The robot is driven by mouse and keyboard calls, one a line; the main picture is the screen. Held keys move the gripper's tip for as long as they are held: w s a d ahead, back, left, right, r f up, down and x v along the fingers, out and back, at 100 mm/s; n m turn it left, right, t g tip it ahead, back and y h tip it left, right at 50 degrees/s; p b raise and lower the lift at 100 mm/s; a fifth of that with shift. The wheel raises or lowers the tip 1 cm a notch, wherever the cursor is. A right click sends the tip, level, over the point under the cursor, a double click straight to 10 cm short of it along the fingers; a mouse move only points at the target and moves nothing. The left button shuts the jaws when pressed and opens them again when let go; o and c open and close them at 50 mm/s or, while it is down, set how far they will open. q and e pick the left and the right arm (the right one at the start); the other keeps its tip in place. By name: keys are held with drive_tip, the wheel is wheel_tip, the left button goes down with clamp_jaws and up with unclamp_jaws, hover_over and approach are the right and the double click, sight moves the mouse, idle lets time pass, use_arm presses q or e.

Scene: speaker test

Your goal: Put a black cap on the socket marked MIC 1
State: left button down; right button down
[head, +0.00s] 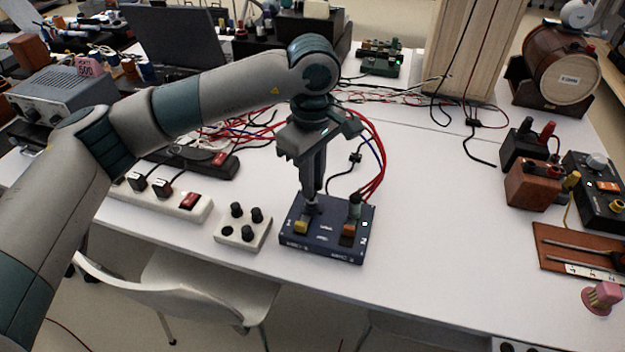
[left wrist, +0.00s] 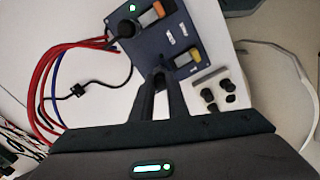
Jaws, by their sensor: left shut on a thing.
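The blue box (head: 322,245) stands near the table's front edge, with a yellow switch (head: 301,227) on its left and an orange switch (head: 348,231) on its right. My left gripper (head: 311,198) points down at the box's left socket, behind the yellow switch. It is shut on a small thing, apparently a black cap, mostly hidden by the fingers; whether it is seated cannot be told. The other socket holds a plug (head: 355,207) with cables. The white block (head: 259,244) bears black caps (head: 247,232) and one empty-looking hole. In the left wrist view the fingers (left wrist: 159,82) reach the box. My right gripper is out of view.
A white power strip (head: 165,200) lies left of the block. Red and blue cables (head: 376,150) arch behind the box. Wooden and black devices (head: 532,182) stand at the right. A white chair (head: 190,285) is in front.

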use_arm(q)
drive_tip(key=shift+f+b, duration=0.8)
drive_tip(key=shift+f, duration=0.05)
idle(0.5)
drive_tip(key=c, duration=1.6)
unclamp_jaws()
drive_tip(key=shift+c, duration=0.2)
drive_tip(key=shift+r, duration=0.15)
drive_tip(key=shift+r+p, duration=1.1)
drive_tip(key=shift+r, duration=2.5)
